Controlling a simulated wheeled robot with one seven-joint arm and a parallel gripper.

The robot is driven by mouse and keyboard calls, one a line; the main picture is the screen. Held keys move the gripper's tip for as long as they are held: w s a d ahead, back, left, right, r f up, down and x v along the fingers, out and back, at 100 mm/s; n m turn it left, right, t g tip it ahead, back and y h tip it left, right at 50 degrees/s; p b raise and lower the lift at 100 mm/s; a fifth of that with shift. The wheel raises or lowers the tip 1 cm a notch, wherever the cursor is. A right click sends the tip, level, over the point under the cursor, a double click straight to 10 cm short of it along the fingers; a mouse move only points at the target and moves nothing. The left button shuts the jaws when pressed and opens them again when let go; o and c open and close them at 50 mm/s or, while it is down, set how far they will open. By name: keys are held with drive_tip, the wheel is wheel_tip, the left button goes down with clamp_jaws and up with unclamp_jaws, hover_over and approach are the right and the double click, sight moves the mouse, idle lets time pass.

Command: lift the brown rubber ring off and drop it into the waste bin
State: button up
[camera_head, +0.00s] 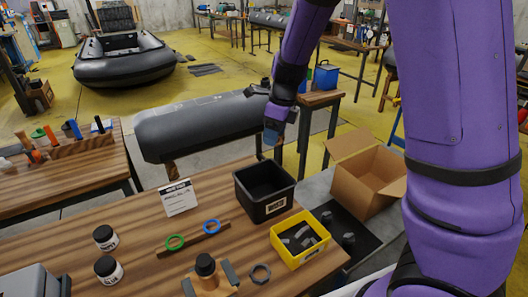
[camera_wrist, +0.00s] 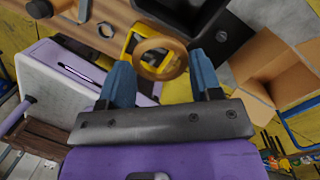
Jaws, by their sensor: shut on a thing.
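My gripper (camera_head: 273,131) is raised above the far edge of the wooden table, behind the black waste bin (camera_head: 258,203). In the wrist view, the blue fingers of my gripper (camera_wrist: 160,62) are shut on the brown rubber ring (camera_wrist: 160,43), which sits between the fingertips. The ring is clear of any post and cannot be made out in the head view. The bin is an open-topped square box with a label on its front. It also shows at the top of the wrist view (camera_wrist: 232,30), beyond the ring.
A green ring (camera_head: 175,242) and a blue ring (camera_head: 212,227) are on a wooden bar. A yellow bin (camera_head: 316,252) with grey parts stands right of them. A white sign (camera_head: 178,198), two jars, a hex nut (camera_head: 261,273) and an open cardboard box (camera_head: 362,192) are nearby. A grey tube (camera_head: 205,125) lies behind.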

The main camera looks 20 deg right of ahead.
drive_tip(key=w+f+m+h, duration=0.1)
drive_tip(key=w+f+m, duration=0.1)
drive_tip(key=f, duration=0.5)
drive_tip(key=w+a+f+m+h, duration=0.1)
drive_tip(key=w+f+m, duration=0.2)
drive_tip(key=f+m, duration=0.2)
drive_tip(key=shift+w+a+f+m, duration=0.15)
drive_tip(key=shift+f+m, duration=0.15)
drive_tip(key=shift+f, duration=0.55)
drive_tip(key=o, duration=0.7)
drive_tip(key=shift+c, duration=0.2)
drive_tip(key=shift+r, duration=2)
